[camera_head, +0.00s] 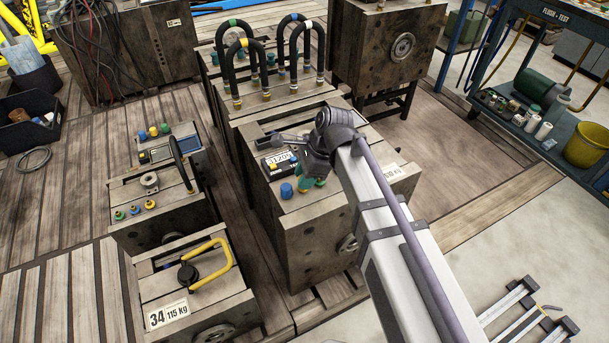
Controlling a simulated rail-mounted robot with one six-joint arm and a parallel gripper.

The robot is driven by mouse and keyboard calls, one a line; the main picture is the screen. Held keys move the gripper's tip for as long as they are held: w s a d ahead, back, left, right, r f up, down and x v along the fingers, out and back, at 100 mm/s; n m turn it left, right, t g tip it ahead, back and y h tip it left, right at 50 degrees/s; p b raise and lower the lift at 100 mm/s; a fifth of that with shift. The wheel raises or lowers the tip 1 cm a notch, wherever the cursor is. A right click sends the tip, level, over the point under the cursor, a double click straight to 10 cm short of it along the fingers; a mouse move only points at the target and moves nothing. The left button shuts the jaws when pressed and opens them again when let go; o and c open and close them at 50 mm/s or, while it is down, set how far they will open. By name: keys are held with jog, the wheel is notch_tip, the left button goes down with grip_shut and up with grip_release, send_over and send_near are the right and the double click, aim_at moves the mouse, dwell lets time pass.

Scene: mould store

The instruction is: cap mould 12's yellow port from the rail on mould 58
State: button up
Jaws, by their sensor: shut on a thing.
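My gripper (312,178) is low over the top of the middle mould (311,215), closed, beside a blue cap (286,191). Green shows at its jaws; what it holds is mostly hidden and I cannot tell its colour. This mould's plate (393,172) is partly covered by my arm, and its number is not readable. A yellow port (150,204) shows beside a blue and a green one on the left mould (168,222), whose number I cannot see. A plate reading 12 (174,22) appears to be on the back left mould (130,50).
Mould 34 (190,285), with a yellow handle (229,252), stands at front left. Black hoses (300,45) arch over the moulds behind. A display unit (279,163) sits by my gripper. Wooden floor (40,205) is clear at far left.

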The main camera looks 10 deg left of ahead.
jog(key=shift+f+b, duration=0.4)
dwell(0.3)
jog(key=o, duration=1)
jog(key=shift+c, duration=0.2)
jog(key=p+v, duration=1)
jog(key=v, duration=0.1)
jog(key=shift+f, duration=0.1)
